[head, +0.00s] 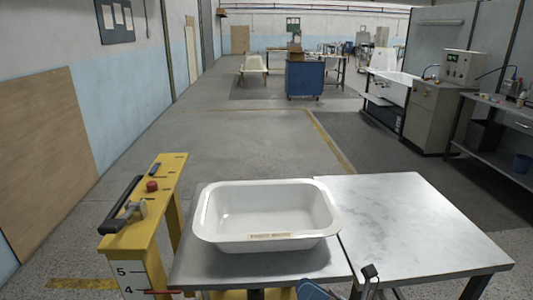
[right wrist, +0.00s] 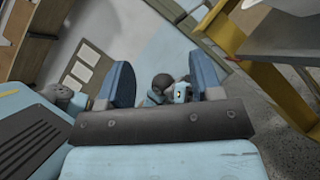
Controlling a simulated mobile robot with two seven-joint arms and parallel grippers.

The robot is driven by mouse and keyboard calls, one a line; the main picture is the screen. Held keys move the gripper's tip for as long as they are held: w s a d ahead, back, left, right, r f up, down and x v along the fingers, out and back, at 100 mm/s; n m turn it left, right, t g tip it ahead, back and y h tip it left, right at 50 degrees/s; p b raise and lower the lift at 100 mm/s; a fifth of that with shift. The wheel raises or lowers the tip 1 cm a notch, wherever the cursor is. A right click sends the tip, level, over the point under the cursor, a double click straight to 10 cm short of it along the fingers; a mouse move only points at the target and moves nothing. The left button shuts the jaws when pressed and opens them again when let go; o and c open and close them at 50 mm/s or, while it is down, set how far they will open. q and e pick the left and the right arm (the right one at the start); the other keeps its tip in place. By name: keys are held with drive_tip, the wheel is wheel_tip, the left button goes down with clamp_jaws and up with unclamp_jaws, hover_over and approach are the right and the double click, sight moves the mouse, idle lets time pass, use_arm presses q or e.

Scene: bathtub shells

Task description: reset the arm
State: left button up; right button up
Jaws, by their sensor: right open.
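My right gripper (head: 369,273) shows only in part at the bottom edge of the head view, in front of the table. In the right wrist view its two blue fingers (right wrist: 163,85) stand wide apart, and I see nothing gripped between them. A dark rounded shape and a light blue part show beyond the fingers; I cannot tell what they are. My left gripper is not in view.
A white tub shell (head: 265,212) sits on the left metal table (head: 185,272). A bare metal table (head: 425,225) adjoins it. A yellow stand (head: 158,205) with a black handle and red button is at left. Open floor lies beyond.

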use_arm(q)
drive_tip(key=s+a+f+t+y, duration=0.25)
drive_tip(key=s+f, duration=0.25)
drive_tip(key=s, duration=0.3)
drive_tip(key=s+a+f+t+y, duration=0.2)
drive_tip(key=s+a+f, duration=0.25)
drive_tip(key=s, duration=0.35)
use_arm(e)
drive_tip(key=s+d+f+n+h, duration=0.45)
drive_tip(key=f+n, duration=0.45)
drive_tip(key=n, duration=0.3)
drive_tip(key=s+d+f+n+h, duration=0.3)
drive_tip(key=s+f+n+h, duration=0.4)
drive_tip(key=n, duration=0.5)
drive_tip(key=s+d+f+n+h, duration=0.3)
drive_tip(key=s+f+n+h, duration=0.15)
drive_tip(key=f+n, duration=0.6)
use_arm(q)
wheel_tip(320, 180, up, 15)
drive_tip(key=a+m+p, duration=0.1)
drive_tip(key=p, duration=1.7)
use_arm(e)
wheel_tip(320, 180, up, 16)
drive_tip(key=d+n, duration=0.1)
drive_tip(key=shift+w+n+h, duration=0.3)
drive_tip(key=shift+n, duration=0.05)
